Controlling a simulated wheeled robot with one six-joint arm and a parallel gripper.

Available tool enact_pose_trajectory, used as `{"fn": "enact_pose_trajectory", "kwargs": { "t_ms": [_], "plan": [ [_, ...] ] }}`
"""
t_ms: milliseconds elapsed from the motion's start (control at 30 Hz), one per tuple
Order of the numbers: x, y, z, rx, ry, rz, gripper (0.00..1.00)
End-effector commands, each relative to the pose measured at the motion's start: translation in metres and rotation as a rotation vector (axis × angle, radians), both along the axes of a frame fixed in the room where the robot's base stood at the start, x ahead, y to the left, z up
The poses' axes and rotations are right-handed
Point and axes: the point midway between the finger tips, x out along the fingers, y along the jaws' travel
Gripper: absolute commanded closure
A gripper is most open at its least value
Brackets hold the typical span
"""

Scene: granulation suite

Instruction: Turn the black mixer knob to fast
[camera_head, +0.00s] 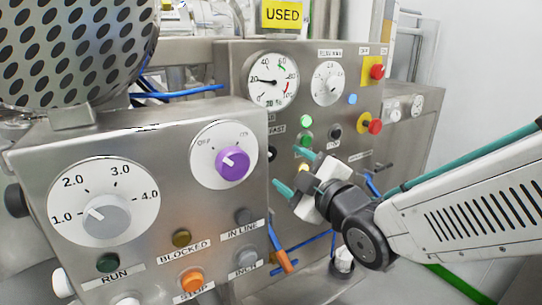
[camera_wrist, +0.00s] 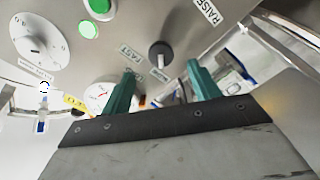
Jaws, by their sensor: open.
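The black knob (camera_wrist: 160,54) is on the steel panel in the wrist view, with a FAST label (camera_wrist: 131,53) to its left. In the head view the dark knob (camera_head: 271,153) is partly hidden at the edge of the near control box, below a FAST label (camera_head: 278,129).
The near control box (camera_head: 200,125) with a purple knob (camera_head: 233,163) and a grey dial (camera_head: 105,215) stands at the left. Green buttons (camera_head: 305,121), a gauge (camera_head: 271,80) and red stop buttons (camera_head: 376,72) are on the far panel. Blue cables hang below.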

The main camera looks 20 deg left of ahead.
Motion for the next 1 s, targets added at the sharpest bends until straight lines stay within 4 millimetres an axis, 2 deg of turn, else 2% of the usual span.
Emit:
{"fn": "enact_pose_trajectory", "kwargs": {
  "t_ms": [133,500,900,933,1000],
  "plan": [
    [0.005,0.014,0.001,0.007,-0.020,0.014,0.39],
    [0.042,0.055,0.001,0.007,-0.018,0.011,0.39],
    [0.048,0.063,0.001,0.007,-0.017,0.010,0.39],
    [0.048,0.063,0.001,0.007,-0.017,0.010,0.44],
    [0.048,0.063,0.001,0.007,-0.016,0.010,0.64]
  ]
}}
